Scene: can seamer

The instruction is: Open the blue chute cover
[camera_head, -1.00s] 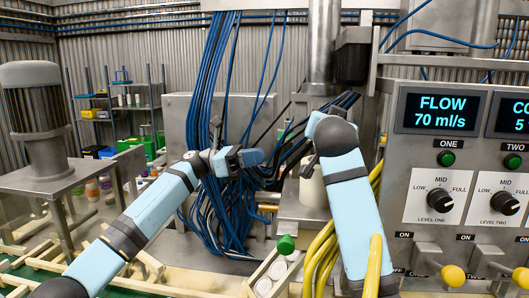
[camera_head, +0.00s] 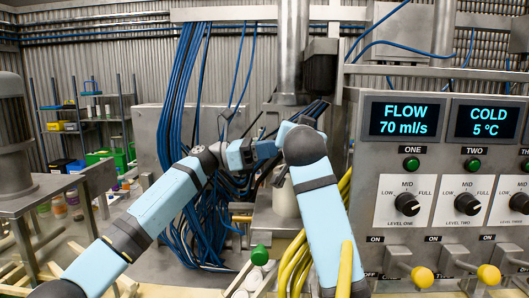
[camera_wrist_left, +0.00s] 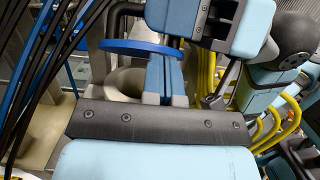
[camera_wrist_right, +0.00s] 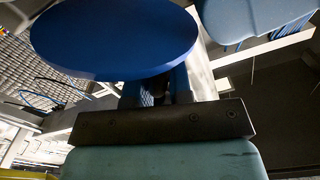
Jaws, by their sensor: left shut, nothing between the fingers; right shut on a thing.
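The blue chute cover shows as a flat round disc in the right wrist view (camera_wrist_right: 115,38) and nearly edge-on in the left wrist view (camera_wrist_left: 140,47). My right gripper (camera_wrist_right: 157,88) is shut on it, at the disc's near edge. In the left wrist view the cover is above a pale round chute mouth (camera_wrist_left: 124,82), with a gap between them. My left gripper (camera_head: 265,150) is shut and empty; its fingertips (camera_wrist_left: 165,62) are close to the cover's edge, and I cannot tell if they touch.
Blue cable bundles (camera_head: 180,130) hang behind my left arm. Yellow hoses (camera_head: 292,265) run beside my right arm. A control panel (camera_head: 440,180) with knobs and yellow-tipped levers stands at the right. A green-capped piece (camera_head: 259,254) is in front of the pale cylinder.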

